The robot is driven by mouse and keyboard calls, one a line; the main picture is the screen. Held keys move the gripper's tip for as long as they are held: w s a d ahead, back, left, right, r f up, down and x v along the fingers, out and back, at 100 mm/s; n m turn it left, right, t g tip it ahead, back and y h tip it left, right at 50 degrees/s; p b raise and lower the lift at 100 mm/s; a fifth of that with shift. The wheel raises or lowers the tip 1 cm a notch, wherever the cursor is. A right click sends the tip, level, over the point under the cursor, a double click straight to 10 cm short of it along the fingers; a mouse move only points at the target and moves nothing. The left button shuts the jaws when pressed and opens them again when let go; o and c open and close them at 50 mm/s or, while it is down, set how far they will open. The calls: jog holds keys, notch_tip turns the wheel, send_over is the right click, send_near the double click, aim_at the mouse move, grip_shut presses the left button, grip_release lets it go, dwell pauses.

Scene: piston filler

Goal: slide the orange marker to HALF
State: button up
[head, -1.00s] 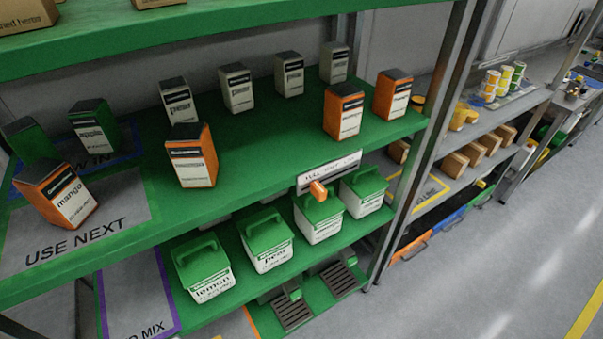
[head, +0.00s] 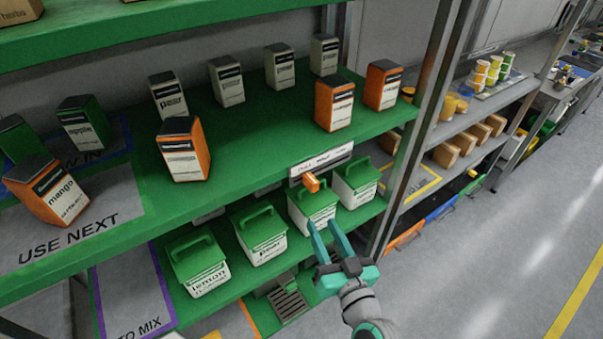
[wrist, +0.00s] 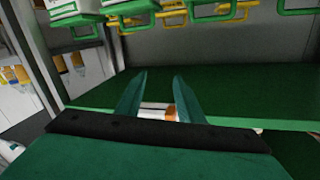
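The orange marker (head: 312,183) is a small block that stands out in front of a pale scale strip (head: 334,156) on the green shelf's front edge, nearer the strip's left end. The strip's lettering is too small to read surely, so I cannot tell which word the marker is at. My gripper (head: 321,222) is in the head view, below and slightly right of the marker and apart from it in the picture. Its two teal fingers are spread and point up toward the shelf. In the wrist view my gripper (wrist: 159,85) is open, with a white and orange thing beyond the fingers; I cannot tell what it is.
Green-lidded tubs (head: 258,236) stand on the lower shelf, close to my fingers. Cartons (head: 184,150) stand on the shelf above. A grey upright post (head: 416,130) rises right of the strip. The floor (head: 480,265) at right is clear.

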aim_at(304, 178)
jog(key=r+n+y, duration=0.1)
jog(key=r+n, duration=0.1)
jog(key=r, duration=0.1)
jog(key=r+n+g+y, duration=0.1)
jog(key=r+n, duration=0.1)
jog(key=r, duration=0.1)
jog(key=r+n+y, duration=0.2)
jog(key=r, duration=0.2)
jog(key=shift+w+d+g, duration=0.2)
jog(key=shift+d+g, duration=0.05)
jog(key=shift+g, duration=0.15)
jog(key=x, duration=0.9)
jog(key=shift+w+a, duration=0.1)
jog(key=shift+a, duration=0.1)
jog(key=shift+x, duration=0.8)
jog(key=shift+d, duration=0.1)
jog(key=shift+d, duration=0.15)
jog(key=shift+c, duration=0.3)
grip_shut()
jog(key=shift+a, duration=0.25)
